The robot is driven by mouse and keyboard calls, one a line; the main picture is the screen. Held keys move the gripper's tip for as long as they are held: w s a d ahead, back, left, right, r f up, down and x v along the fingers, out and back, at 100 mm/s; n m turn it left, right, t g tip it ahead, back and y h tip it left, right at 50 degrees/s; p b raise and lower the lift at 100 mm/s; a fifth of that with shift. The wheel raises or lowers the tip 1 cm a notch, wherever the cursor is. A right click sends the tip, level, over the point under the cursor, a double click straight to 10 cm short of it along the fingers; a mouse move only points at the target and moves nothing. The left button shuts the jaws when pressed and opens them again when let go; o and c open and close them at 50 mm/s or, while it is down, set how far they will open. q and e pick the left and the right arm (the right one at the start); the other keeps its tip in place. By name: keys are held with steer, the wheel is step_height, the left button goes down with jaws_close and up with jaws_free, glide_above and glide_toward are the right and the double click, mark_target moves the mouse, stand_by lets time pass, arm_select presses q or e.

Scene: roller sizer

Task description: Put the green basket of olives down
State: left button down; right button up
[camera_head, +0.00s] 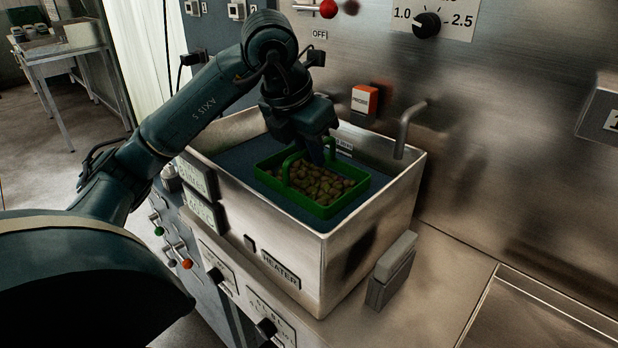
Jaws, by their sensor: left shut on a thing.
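The green basket (323,211) holds a layer of olives (322,184) and has a raised green handle. It is inside the steel heater tank (295,225), over the dark blue surface within the tank walls. I cannot tell whether the basket rests on that surface or hangs just above it. My left gripper (318,150) comes down from above and is shut on the basket, at its handle. The fingertips are partly hidden behind the handle. My right gripper is not in view.
A bent steel spout (406,125) reaches over the tank's back right. An orange switch (364,99) is on the wall behind. A grey block (392,270) stands at the tank's right side. The steel counter (440,295) is clear farther right.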

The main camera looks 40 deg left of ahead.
mark_target(314, 180)
arm_select(q)
steer(key=shift+a+f+b, duration=0.1)
steer(key=shift+f+b, duration=0.2)
steer(key=shift+f, duration=1.75)
steer(key=shift+f, duration=0.2)
steer(key=c, duration=1.5)
jaws_free()
